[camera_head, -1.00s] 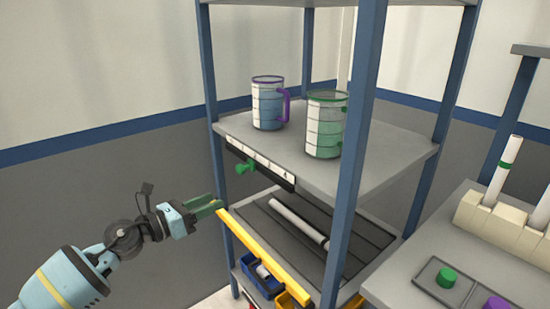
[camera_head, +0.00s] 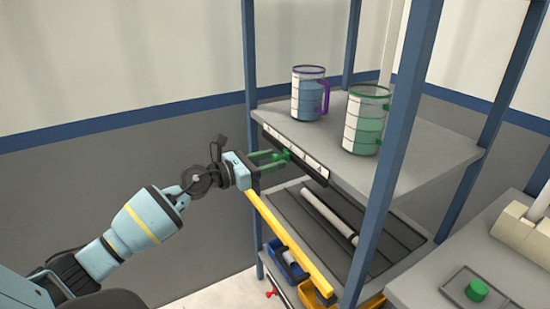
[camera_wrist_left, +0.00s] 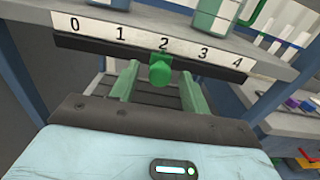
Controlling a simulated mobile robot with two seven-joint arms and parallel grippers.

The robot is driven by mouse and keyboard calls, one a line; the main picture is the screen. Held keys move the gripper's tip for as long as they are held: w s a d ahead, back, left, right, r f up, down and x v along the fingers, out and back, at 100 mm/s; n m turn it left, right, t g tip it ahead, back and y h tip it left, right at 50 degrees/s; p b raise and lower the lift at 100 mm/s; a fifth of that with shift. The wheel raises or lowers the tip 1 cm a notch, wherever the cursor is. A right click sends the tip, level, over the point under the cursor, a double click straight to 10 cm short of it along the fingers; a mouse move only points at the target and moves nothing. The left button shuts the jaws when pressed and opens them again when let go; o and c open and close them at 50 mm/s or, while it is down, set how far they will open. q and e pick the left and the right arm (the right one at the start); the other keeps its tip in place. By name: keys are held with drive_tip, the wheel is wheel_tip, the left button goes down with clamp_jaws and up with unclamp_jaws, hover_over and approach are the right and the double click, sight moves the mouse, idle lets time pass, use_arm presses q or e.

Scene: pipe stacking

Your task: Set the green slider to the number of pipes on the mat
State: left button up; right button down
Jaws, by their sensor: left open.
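The green slider (camera_head: 284,155) sits on a dark rail under the middle shelf's front edge. In the wrist view its round knob (camera_wrist_left: 160,72) stands below the 2 on a white strip (camera_wrist_left: 120,33) numbered 0 to 4. My left gripper (camera_head: 272,158) is open, with its green fingers (camera_wrist_left: 160,84) on either side of the knob; contact cannot be told. One white pipe (camera_head: 328,212) lies on the dark grooved mat (camera_head: 372,222) on the shelf below. Part of the mat is hidden by the blue post. My right gripper is not in view.
A purple-rimmed jug (camera_head: 308,95) and a green-rimmed jug (camera_head: 362,125) stand on the middle shelf. A yellow bar (camera_head: 290,245) edges the lower shelf, and a blue post (camera_head: 393,150) rises in front. A grey table (camera_head: 440,270) stands at the right.

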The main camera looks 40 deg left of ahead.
use_arm(q)
drive_tip(key=shift+x, duration=0.9)
drive_tip(key=shift+c, duration=0.5)
clamp_jaws()
